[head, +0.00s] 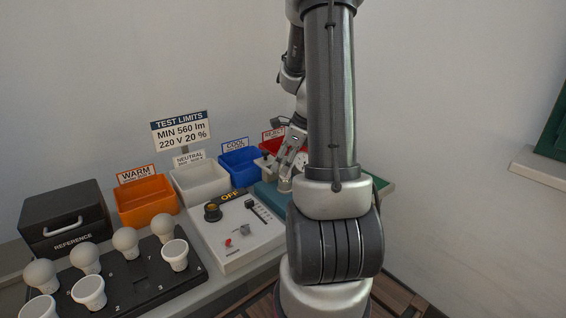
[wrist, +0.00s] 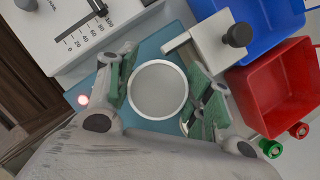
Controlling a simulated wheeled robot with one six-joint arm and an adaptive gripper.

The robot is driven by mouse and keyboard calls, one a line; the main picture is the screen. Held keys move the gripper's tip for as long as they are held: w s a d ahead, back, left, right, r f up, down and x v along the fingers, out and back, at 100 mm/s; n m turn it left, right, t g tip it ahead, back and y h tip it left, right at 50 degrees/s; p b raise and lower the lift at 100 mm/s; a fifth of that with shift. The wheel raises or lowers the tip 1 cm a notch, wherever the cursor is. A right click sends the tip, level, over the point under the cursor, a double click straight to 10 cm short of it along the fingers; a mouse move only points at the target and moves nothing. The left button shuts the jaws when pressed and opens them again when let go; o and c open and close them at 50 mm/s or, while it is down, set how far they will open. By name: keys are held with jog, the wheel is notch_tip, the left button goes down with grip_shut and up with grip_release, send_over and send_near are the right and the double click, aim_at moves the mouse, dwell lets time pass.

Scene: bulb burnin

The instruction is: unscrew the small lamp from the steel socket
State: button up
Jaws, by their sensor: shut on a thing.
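The small lamp (wrist: 158,90) shows in the wrist view as a round grey face with a pale rim, seen end-on. My gripper (wrist: 160,93) is shut on the lamp, with a green-padded finger on its left and right sides. The steel socket is not clearly visible; the lamp and fingers cover the area beneath. In the head view my gripper (head: 292,160) is low over the teal base (head: 267,196), partly hidden by my arm, and I cannot make out the lamp there.
A white block with a black knob (wrist: 236,36) stands close to the right finger. A red bin (wrist: 268,90) and blue bin (head: 241,166) are beside it. The control panel (head: 235,228) and black rack (head: 130,285) with several bulbs lie left.

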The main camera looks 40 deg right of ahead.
jog(key=n+g+y, duration=0.1)
jog(key=n, duration=0.3)
jog(key=shift+n, duration=0.3)
jog(key=n+g, duration=0.1)
jog(key=n, duration=0.1)
jog(key=shift+s+n, duration=0.1)
jog(key=shift+n, duration=0.3)
jog(key=n+g, duration=0.1)
jog(key=n, duration=0.1)
jog(key=n+g, duration=0.1)
jog(key=n, duration=0.2)
jog(key=shift+s+n+g+y, duration=0.1)
jog(key=shift+n+g+y, duration=0.2)
jog(key=n+g, duration=0.1)
jog(key=n, duration=0.1)
jog(key=n+g+h, duration=0.1)
jog(key=n, duration=0.2)
jog(key=shift+s+n, duration=0.15)
jog(key=shift+n, duration=0.15)
jog(key=n, duration=0.2)
jog(key=n+h, duration=0.1)
jog(key=shift+s+n+g, duration=0.2)
jog(key=shift+n+g, duration=0.2)
jog(key=o, duration=0.9)
